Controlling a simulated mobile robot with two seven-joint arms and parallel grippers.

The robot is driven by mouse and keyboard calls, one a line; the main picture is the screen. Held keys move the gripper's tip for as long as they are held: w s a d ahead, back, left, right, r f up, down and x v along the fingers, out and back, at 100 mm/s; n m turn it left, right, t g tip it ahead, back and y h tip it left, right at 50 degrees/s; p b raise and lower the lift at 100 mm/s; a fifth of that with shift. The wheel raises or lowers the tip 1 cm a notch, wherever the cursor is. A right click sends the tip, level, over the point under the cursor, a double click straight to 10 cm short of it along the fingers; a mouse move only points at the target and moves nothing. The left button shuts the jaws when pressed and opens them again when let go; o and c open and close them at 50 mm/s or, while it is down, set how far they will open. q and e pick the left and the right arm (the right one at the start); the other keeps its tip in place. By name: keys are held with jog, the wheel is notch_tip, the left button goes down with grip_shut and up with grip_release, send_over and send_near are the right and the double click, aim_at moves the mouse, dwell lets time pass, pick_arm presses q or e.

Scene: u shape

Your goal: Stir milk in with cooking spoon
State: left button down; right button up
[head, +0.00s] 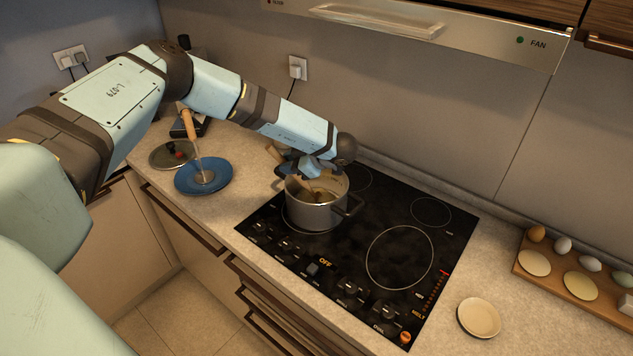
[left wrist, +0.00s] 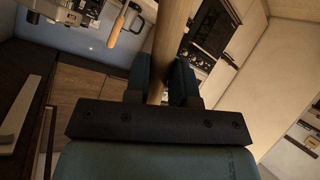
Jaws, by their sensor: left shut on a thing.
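A grey metal pot (head: 318,214) stands on the black cooktop (head: 384,222), with some brownish contents visible inside. My left gripper (head: 297,172) is over the pot's rim and shut on the wooden cooking spoon (head: 275,153). The spoon slants down into the pot; its lower end is partly hidden by the gripper and pot wall. In the left wrist view the spoon's wooden handle (left wrist: 172,45) runs between the two fingers (left wrist: 162,85). No milk container can be made out. My right gripper is not in view.
A blue plate (head: 218,184) with a wooden-handled utensil (head: 190,128) stands left of the cooktop, beside a round lid (head: 170,154). A small beige plate (head: 479,317) and a wooden tray (head: 548,283) with eggs are at right. The cooktop's right side is clear.

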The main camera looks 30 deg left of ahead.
pick_arm(q)
jog(key=shift+a, duration=0.25)
